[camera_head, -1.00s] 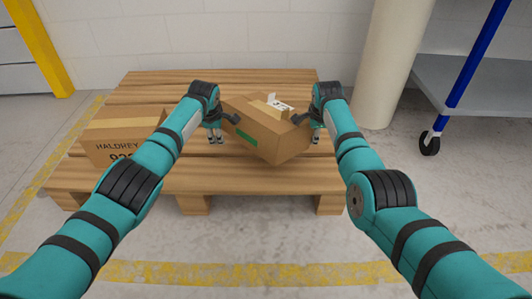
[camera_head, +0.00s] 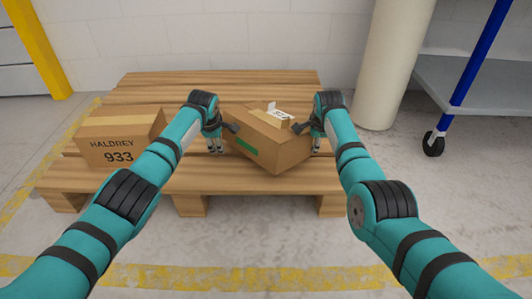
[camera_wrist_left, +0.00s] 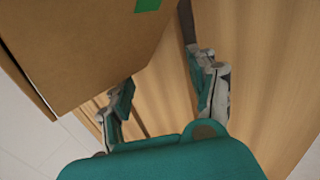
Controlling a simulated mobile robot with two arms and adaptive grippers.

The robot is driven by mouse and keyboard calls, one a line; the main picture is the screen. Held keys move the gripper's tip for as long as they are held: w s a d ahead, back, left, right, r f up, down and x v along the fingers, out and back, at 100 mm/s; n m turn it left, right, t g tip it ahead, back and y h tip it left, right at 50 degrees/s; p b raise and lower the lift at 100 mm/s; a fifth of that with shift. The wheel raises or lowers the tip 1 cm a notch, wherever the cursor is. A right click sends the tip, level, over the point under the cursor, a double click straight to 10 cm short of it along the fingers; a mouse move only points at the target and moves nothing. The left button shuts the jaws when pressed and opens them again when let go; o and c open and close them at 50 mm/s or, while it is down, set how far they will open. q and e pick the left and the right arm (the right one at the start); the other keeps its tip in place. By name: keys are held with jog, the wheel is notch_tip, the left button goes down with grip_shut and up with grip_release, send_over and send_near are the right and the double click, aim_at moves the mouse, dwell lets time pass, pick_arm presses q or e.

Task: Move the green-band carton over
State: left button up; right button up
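The green-band carton (camera_head: 268,145) is a brown box with a green patch on its front left face and a white label on top. It sits tilted and turned between my two grippers, over the front middle of the pallet; whether it touches the boards I cannot tell. My left gripper (camera_head: 215,143) is at its left side, and my right gripper (camera_head: 316,141) is at its right side. In the left wrist view, the left gripper's fingers (camera_wrist_left: 163,95) are apart with nothing between them, and the carton (camera_wrist_left: 75,45) is beside them. The right fingers are too small to judge.
The wooden pallet (camera_head: 265,184) bears another carton (camera_head: 120,138) marked HALDREY 933 at its left. Behind it is a white wall; a round column (camera_head: 390,65) and a blue-posted cart (camera_head: 480,90) stand right. The pallet's back is clear.

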pick_arm(q)
jog(key=o, duration=0.5)
jog(key=shift+a, duration=0.75)
pick_arm(e)
jog(key=shift+d, duration=0.75)
jog(key=o, duration=0.5)
jog(key=shift+d, duration=0.1)
pick_arm(q)
jog(key=shift+a, duration=0.1)
jog(key=shift+r, duration=0.1)
pick_arm(e)
jog(key=shift+s+r, duration=0.15)
jog(key=shift+r, duration=0.15)
pick_arm(q)
jog(key=v, duration=1.1)
jog(key=shift+s+r, duration=0.25)
jog(key=shift+r, duration=0.05)
pick_arm(e)
jog(key=v, duration=1.1)
jog(key=shift+s+r, duration=0.1)
jog(key=shift+s, duration=0.05)
